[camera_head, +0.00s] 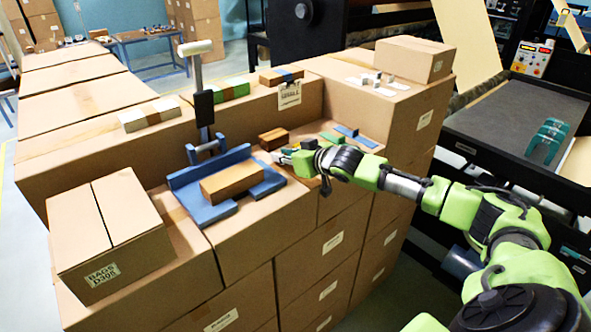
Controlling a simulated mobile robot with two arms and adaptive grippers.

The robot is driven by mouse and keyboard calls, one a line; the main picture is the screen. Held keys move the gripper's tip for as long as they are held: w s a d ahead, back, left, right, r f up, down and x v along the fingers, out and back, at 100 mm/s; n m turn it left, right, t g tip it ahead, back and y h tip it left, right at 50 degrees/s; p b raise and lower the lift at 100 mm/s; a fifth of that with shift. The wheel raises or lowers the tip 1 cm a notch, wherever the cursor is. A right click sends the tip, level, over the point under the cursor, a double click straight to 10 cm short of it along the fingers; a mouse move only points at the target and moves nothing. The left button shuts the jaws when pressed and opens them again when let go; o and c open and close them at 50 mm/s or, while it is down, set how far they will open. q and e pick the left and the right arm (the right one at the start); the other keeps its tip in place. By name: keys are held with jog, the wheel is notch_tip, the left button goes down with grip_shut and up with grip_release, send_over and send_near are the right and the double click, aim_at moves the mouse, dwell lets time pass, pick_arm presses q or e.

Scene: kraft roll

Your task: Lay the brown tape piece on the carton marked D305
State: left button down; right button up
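The carton marked BAGS D305 (133,241) stands at the left front on larger cartons, its label facing me and its top bare. A brown block (232,183) lies on a blue stand (190,204) right of it. A smaller brown block (273,138) lies behind the stand, near my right gripper. I cannot tell which of these, if either, is the brown tape piece. My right gripper (281,157) is low over the carton tops, beside the blue stand's right end and just in front of the smaller brown block. Its fingertips are too small to read. My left gripper is out of view.
Green, blue and white pieces lie on the cartons behind and right of my gripper. A small closed carton (412,59) stands at the back right. A dark machine (510,120) fills the right side.

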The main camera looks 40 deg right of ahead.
jog(key=shift+r, duration=0.15)
jog(key=shift+c, duration=0.3)
jog(key=shift+r+b, duration=0.3)
jog(key=shift+b, duration=0.05)
notch_tip(320, 180, up, 2)
jog(key=shift+r+b, duration=0.1)
jog(key=shift+b, duration=0.75)
jog(key=s+a+r+b, duration=0.5)
jog(key=s+a+r, duration=0.3)
jog(key=s+r, duration=0.2)
jog(key=shift+s+a, duration=0.2)
jog(key=shift+s, duration=0.45)
